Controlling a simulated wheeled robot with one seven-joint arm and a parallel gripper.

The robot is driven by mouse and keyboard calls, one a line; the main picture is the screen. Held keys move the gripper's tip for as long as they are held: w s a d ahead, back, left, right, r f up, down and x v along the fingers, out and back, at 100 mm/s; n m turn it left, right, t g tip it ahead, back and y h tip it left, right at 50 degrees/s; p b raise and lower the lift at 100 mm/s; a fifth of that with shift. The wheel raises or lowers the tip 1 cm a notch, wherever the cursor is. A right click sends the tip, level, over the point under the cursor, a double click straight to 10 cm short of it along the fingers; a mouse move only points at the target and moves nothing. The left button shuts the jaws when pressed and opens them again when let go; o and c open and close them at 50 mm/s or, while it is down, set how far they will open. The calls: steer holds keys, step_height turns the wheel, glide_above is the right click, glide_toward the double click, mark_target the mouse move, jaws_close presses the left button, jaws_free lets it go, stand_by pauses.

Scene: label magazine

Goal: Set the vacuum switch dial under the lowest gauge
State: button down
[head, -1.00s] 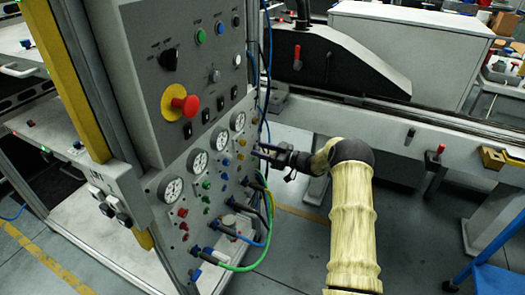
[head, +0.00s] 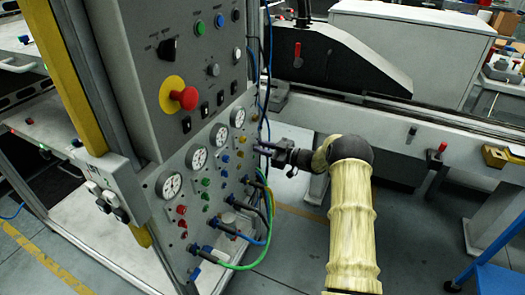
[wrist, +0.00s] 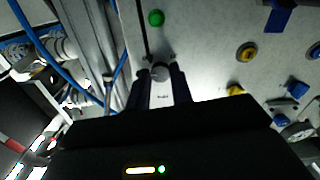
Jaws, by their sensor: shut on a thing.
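The grey panel (head: 212,190) carries a slanted row of white gauges. The lowest gauge (head: 170,184) in the head view is at the left end, and the highest gauge (head: 238,117) is at the right end. My gripper (head: 260,149) is at the panel's right edge, below and right of the highest gauge.
A green button (wrist: 156,18) and a yellow button (wrist: 247,52) are near the knob. Blue and green hoses (head: 246,262) loop from the panel's lower part. A red emergency stop (head: 185,98) sticks out above.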

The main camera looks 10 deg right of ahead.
steer(key=n+b, duration=1.8)
steer(key=shift+w+d, duration=0.1)
steer(key=shift+d, duration=0.05)
stand_by(0.4)
steer(key=c, duration=1.2)
jaws_free()
steer(key=shift+c, duration=0.2)
steer(key=shift+r, duration=0.1)
